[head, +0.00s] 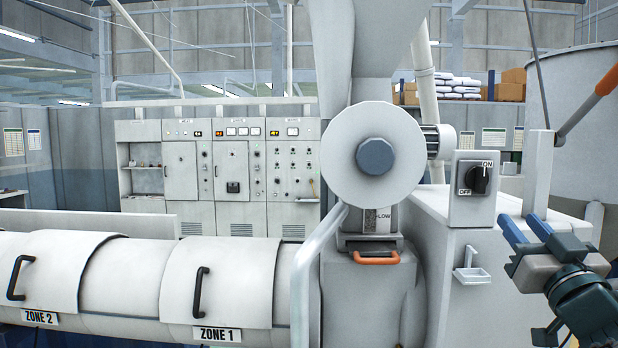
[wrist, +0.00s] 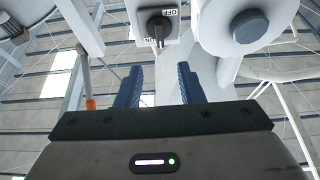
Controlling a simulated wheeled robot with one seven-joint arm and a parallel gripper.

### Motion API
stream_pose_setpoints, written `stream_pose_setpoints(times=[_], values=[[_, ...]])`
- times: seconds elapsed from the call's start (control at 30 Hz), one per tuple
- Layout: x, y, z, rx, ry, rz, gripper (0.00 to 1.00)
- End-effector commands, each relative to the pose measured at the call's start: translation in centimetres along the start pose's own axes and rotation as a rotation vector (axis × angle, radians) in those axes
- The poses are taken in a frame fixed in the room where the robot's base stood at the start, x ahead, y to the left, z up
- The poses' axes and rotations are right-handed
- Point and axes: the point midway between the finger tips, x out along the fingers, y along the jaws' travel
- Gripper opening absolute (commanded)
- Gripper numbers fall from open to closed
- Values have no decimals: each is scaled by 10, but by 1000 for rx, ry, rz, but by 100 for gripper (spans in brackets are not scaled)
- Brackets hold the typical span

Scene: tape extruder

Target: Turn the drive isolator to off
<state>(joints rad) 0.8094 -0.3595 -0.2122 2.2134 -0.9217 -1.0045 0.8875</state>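The drive isolator (head: 473,190) is a grey box on the machine's right side, with a black rotary knob (head: 480,180). Its labels read ON at the top right and OFF at the left. The knob's handle stands nearly upright, towards ON. In the wrist view the isolator (wrist: 172,30) appears upside down at the top, with the knob (wrist: 158,28) in sight. My gripper (head: 526,229) is below and to the right of the isolator in the head view, apart from it. Its two blue fingers are spread with nothing between them, as the wrist view (wrist: 159,84) also shows.
A small bracket tray (head: 472,274) sticks out below the isolator. The large round flange (head: 374,157) is to its left, above an orange handle (head: 376,258). A post (head: 540,175) and an orange-gripped lever (head: 590,100) stand to the right.

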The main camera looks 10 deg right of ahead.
Motion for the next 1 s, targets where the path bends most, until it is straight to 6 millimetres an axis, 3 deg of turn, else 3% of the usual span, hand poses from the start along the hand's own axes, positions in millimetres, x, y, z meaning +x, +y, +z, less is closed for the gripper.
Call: stream_pose_setpoints(times=[0.53,0.73,1.0], values=[[108,0,-2,2,-2,2,35],[126,0,-1,0,-1,2,35],[130,0,1,0,-1,3,35]])
